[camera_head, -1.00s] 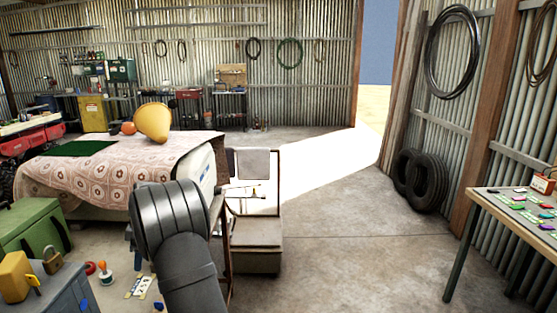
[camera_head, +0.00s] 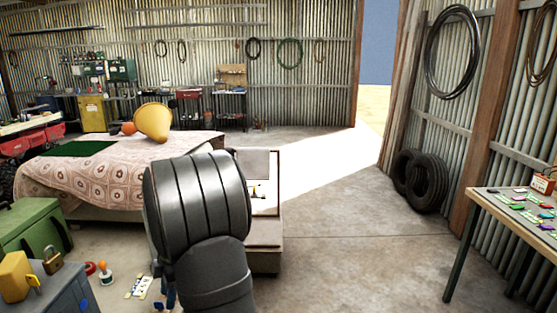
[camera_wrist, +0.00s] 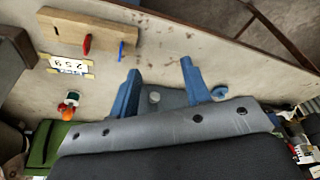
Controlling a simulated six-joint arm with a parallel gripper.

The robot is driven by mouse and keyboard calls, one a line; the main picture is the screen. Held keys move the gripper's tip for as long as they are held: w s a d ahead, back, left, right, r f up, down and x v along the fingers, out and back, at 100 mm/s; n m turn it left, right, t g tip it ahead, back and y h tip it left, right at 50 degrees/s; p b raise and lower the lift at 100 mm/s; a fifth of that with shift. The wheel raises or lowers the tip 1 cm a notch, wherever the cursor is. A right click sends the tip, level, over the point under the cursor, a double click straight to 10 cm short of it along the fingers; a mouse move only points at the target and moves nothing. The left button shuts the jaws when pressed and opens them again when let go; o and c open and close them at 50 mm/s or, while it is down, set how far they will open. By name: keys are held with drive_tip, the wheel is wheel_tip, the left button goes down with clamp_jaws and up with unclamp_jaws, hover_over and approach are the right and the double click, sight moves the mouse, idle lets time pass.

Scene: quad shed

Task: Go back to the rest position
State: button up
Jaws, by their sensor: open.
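My gripper (camera_wrist: 158,82) shows in the wrist view with two blue fingers spread apart and nothing between them. It is over a pale surface. In the head view my dark grey arm fills the lower middle and hides most of what is behind it; only a small blue part of the gripper shows low beside it.
Left are a green box (camera_head: 38,225), a stamp (camera_head: 106,273) and a number tag (camera_head: 139,287). The tag also shows in the wrist view (camera_wrist: 70,66), below a wooden block (camera_wrist: 85,32). A table (camera_head: 490,215) stands right. The middle-right floor is clear.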

drive_tip(key=shift+s+a+f, duration=0.15)
drive_tip(key=shift+a+f, duration=0.2)
drive_tip(key=shift+a, duration=0.15)
drive_tip(key=shift+s+a+f, duration=0.15)
drive_tip(key=shift+a+f, duration=0.15)
drive_tip(key=shift+a, duration=0.2)
drive_tip(key=w+a+r+m+t, duration=0.1)
drive_tip(key=w+a+r+m, duration=0.2)
drive_tip(key=w+a, duration=0.7)
drive_tip(key=shift+w+a+m, duration=0.3)
drive_tip(key=shift+w+m, duration=0.1)
drive_tip(key=shift+w, duration=0.65)
drive_tip(key=shift+s+d, duration=0.1)
